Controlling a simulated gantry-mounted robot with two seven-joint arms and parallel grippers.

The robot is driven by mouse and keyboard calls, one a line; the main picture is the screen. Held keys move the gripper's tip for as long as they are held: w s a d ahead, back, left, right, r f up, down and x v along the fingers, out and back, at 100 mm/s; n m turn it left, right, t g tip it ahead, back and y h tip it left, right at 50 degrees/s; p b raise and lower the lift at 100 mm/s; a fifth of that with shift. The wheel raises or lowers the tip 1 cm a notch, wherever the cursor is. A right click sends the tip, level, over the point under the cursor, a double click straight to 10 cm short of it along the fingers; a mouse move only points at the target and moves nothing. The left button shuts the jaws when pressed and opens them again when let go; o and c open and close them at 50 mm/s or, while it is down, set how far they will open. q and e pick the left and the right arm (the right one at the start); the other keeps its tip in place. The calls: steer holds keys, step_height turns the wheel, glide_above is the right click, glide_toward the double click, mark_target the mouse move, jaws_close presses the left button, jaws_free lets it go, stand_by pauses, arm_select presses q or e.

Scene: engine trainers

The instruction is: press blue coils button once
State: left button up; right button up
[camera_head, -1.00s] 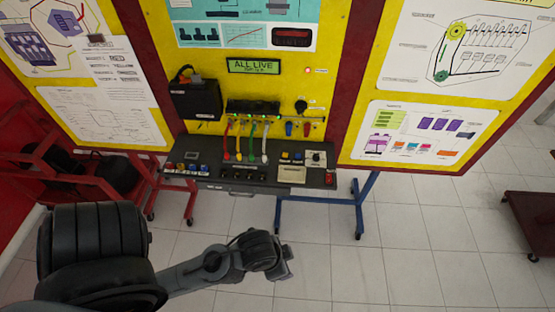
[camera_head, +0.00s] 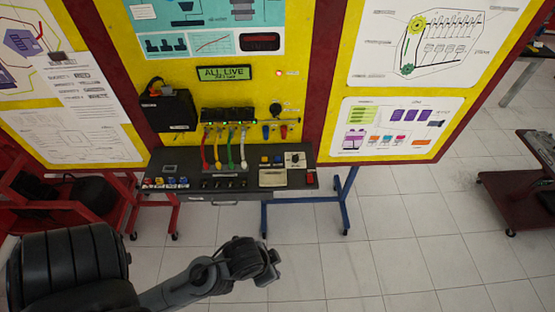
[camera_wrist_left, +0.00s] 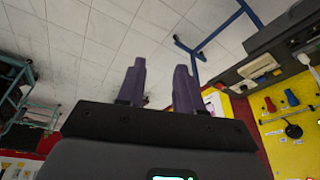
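The black control console (camera_head: 215,190) stands out below the yellow board. My left gripper (camera_head: 272,262) is over the floor in front of and below the console, touching nothing. In the left wrist view, its two dark fingers (camera_wrist_left: 159,80) are apart and empty, and the console shows sideways at the upper right (camera_wrist_left: 270,70). My right gripper is not in view.
Red, yellow, green and white hoses (camera_head: 230,150) hang down to the console. A display (camera_head: 224,73) reads "ALL LIVE". A blue stand leg (camera_head: 345,200) and a red frame (camera_head: 110,200) are beneath the board. The tiled floor ahead is clear. A dark red cart (camera_head: 515,195) stands right.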

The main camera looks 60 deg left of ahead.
arm_select(q)
jaws_close()
stand_by(1.4)
